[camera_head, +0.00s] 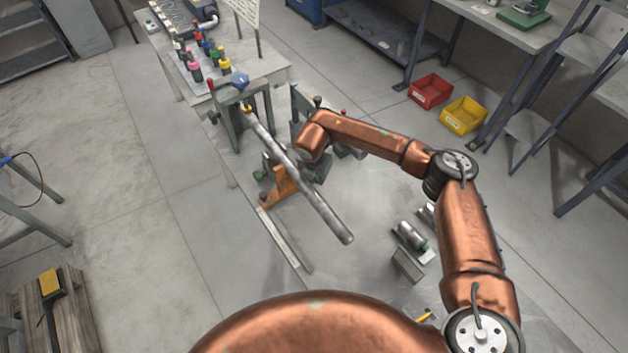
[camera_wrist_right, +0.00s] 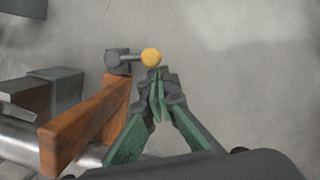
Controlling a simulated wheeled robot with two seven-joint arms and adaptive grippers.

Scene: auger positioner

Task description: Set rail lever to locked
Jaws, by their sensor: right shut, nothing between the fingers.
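In the right wrist view, a small lever with a round yellow knob (camera_wrist_right: 151,56) on a grey pivot block (camera_wrist_right: 117,60) sits at the end of an orange bracket (camera_wrist_right: 85,125). I take it for the rail lever; which setting it is in I cannot tell. My right gripper (camera_wrist_right: 157,82), with dark tips and green fingers, is shut and empty. Its tips appear just below the knob; whether they touch it is unclear. In the head view the orange bracket (camera_head: 284,187) stands beneath a long metal tube (camera_head: 310,190); my right forearm partly hides the gripper area. My left gripper is out of view.
Metal supports (camera_head: 411,236) lie on the right. A table with coloured handles (camera_head: 195,70) stands at the back left. Red (camera_head: 430,91) and yellow (camera_head: 463,115) bins sit at right.

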